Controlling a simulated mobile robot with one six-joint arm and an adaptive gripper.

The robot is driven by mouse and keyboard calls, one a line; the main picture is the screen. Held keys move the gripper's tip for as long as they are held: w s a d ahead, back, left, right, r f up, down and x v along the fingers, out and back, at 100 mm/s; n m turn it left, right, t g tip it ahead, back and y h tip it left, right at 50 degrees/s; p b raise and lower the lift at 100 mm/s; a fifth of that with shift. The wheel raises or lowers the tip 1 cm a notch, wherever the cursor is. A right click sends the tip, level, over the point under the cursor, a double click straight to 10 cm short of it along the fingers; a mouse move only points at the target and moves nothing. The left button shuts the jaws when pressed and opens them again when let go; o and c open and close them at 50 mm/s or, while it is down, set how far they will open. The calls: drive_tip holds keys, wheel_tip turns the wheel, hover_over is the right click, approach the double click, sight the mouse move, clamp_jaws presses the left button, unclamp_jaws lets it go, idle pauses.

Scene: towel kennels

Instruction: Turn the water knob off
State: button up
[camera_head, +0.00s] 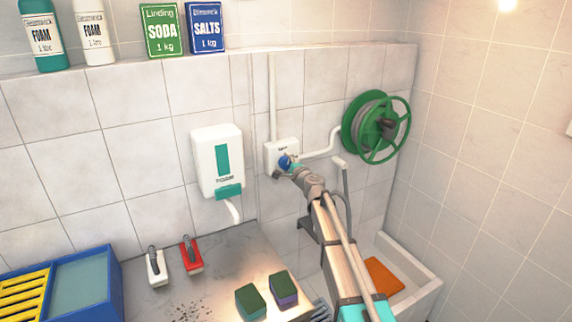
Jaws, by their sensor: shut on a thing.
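The water knob (285,162) is a small blue knob on the front of a white wall box (271,153). The box is fixed to the tiled wall, with a pipe running up from it and another to the right. My gripper (287,171) is at the knob, reaching in from the lower right, and is shut on it. My gripper and arm hide part of the box's lower right side. The knob's exact turn angle is too small to tell.
A green hose reel (377,128) hangs right of the box, a soap dispenser (217,160) left. Below are a metal counter (215,285) with brushes and sponges, and a white basin (412,262). Bottles and boxes stand on the ledge above.

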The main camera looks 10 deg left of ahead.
drive_tip(key=shift+s+n, duration=0.1)
drive_tip(key=shift+n, duration=1.1)
drive_tip(key=o, duration=1)
drive_tip(key=v, duration=1.1)
drive_tip(key=shift+s+d, duration=0.25)
drive_tip(key=shift+s, duration=0.05)
